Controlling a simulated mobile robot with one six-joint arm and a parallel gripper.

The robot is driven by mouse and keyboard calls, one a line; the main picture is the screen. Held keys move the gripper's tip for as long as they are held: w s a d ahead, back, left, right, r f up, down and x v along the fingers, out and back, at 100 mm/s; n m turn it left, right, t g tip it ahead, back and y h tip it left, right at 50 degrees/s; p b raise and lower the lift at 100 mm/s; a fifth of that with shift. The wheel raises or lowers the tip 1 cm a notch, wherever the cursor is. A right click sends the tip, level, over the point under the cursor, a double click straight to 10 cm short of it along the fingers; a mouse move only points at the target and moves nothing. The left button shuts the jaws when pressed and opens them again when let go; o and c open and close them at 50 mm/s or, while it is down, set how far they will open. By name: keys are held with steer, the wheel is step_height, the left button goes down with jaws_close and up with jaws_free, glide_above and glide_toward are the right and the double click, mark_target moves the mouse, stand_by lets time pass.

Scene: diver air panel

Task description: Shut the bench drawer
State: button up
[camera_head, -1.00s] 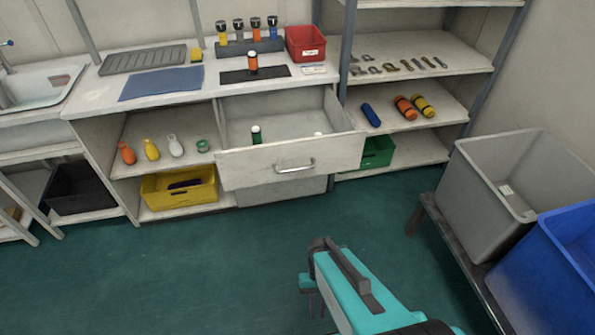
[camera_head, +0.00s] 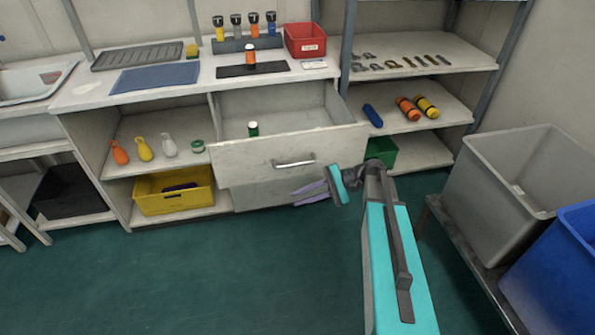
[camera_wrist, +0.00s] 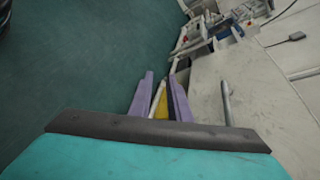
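The bench drawer (camera_head: 240,166) is pulled out from under the bench, with its grey-white front facing me and its inside visible from above. Its metal handle (camera_head: 293,163) runs across the front. In the wrist view the drawer front (camera_wrist: 205,85) fills the right, with the handle (camera_wrist: 226,103) to the right of the fingers. My gripper (camera_head: 296,198) shows in front of the drawer, just below the handle in the picture. Its purple fingers point left and are apart and empty, also in the wrist view (camera_wrist: 161,76). I cannot tell whether they touch the drawer front.
A green-labelled bottle (camera_head: 253,129) stands in the drawer. A yellow bin (camera_head: 150,199) sits on the lower shelf to the left, and a green bin (camera_head: 381,149) to the right. Grey (camera_head: 470,185) and blue (camera_head: 545,270) crates stand at right. The floor in front is clear.

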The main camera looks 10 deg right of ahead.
steer(key=w+d+r+t+y+b, duration=0.1)
steer(key=w+d+r+t+b, duration=0.15)
steer(key=d+r, duration=0.3)
steer(key=t+b, duration=0.1)
steer(key=b, duration=0.1)
glide_toward(303, 164)
steer(key=shift+s+d+r+m, duration=0.1)
steer(key=shift+s+d+m, duration=0.1)
steer(key=shift+d, duration=0.2)
steer(key=shift+s+d+r+m, duration=0.15)
steer(key=shift+d+m, duration=0.05)
steer(key=shift+d, duration=0.25)
steer(key=x, duration=1.4)
